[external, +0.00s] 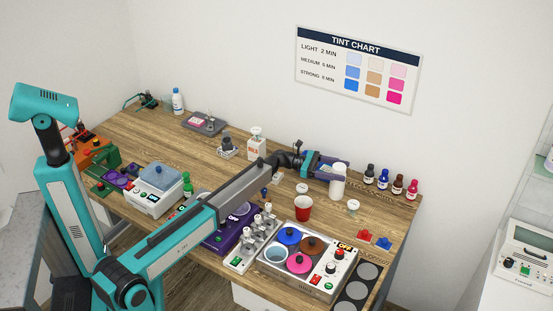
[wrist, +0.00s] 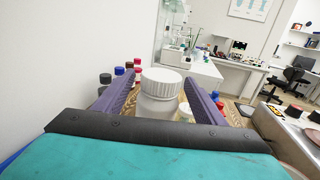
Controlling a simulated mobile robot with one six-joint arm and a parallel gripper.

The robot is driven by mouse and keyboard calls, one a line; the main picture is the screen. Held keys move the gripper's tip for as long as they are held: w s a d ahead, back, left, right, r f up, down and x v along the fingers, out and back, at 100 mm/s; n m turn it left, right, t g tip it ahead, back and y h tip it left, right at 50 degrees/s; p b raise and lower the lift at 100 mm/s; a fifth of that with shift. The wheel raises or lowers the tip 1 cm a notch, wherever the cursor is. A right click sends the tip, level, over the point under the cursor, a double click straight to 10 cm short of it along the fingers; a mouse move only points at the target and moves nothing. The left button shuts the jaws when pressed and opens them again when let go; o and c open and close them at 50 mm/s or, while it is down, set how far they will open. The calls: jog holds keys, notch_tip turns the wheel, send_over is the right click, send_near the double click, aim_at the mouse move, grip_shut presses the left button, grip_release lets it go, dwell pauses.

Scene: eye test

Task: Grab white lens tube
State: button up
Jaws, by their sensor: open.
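The white lens tube (external: 337,183) is a white cylinder standing upright on the table at the back right. In the wrist view it (wrist: 158,103) has a ribbed white cap and stands between my two purple fingers. My gripper (external: 332,169) is open and reaches toward it from the left, low over the table. In the wrist view my gripper (wrist: 160,78) has a finger on each side of the tube. The front teal and black gripper body hides the tube's base. I cannot tell whether either finger touches it.
Several small dark and red bottles (external: 383,179) stand just right of the tube. A red cup (external: 303,208) and a small white-lidded jar (external: 353,205) stand in front. A wax-pot unit (external: 328,283) takes up the front right. The wall is close behind.

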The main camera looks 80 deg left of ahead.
dwell(0.3)
jog(key=c, duration=1.5)
jog(key=shift+c, duration=0.2)
jog(key=shift+r, duration=0.1)
jog(key=shift+r+b, duration=0.85)
jog(key=shift+r, duration=4.1)
